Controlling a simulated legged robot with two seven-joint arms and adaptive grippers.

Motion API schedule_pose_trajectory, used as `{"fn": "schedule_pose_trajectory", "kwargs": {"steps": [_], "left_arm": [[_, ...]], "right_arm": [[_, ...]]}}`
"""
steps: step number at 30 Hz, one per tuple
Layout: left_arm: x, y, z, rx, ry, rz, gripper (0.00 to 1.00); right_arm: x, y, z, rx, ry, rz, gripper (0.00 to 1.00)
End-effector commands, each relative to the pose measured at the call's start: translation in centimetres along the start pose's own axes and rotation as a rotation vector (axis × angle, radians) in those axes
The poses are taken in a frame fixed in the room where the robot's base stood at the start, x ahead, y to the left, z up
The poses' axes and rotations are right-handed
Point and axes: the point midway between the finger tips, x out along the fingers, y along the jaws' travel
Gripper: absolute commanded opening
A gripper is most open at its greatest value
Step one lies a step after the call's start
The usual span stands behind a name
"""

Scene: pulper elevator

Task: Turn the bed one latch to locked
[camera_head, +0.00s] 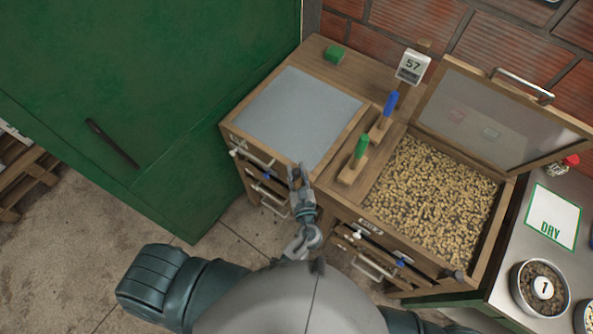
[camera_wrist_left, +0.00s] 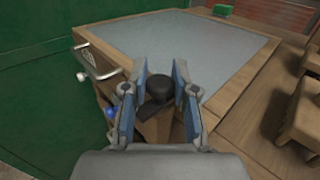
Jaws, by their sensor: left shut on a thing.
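Bed one is the left wooden bed (camera_head: 335,158) with a flat grey top (camera_head: 300,110), which also shows in the left wrist view (camera_wrist_left: 215,45). Its latch is a dark round knob (camera_wrist_left: 160,88) at the front right corner. My left gripper (camera_head: 298,174) is at that corner, its blue-padded fingers (camera_wrist_left: 160,82) on either side of the knob and shut on it. In the head view the gripper hides the knob. I cannot tell the latch's turn angle. My right gripper is not in view.
The right bed's lid (camera_head: 500,110) stands open over beans (camera_head: 430,190); a similar dark knob (camera_head: 456,275) is at its front. Blue (camera_head: 390,103) and green (camera_head: 361,147) handles stand between the beds. A green cabinet (camera_head: 150,90) is close on the left.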

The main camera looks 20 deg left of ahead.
Motion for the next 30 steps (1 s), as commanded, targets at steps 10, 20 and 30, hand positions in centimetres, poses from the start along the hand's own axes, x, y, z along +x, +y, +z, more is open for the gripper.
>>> {"fn": "schedule_pose_trajectory", "kwargs": {"steps": [10,20,30], "left_arm": [[0.1,-0.1,0.2,-0.001,-0.003,-0.002,0.50],[0.1,-0.1,3.0,-0.006,-0.003,0.000,0.50],[0.1,-0.2,9.1,-0.004,-0.003,-0.001,0.50]], "right_arm": [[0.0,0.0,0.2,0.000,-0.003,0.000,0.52],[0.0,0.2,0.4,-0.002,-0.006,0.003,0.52],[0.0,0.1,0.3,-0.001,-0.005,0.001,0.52]]}}
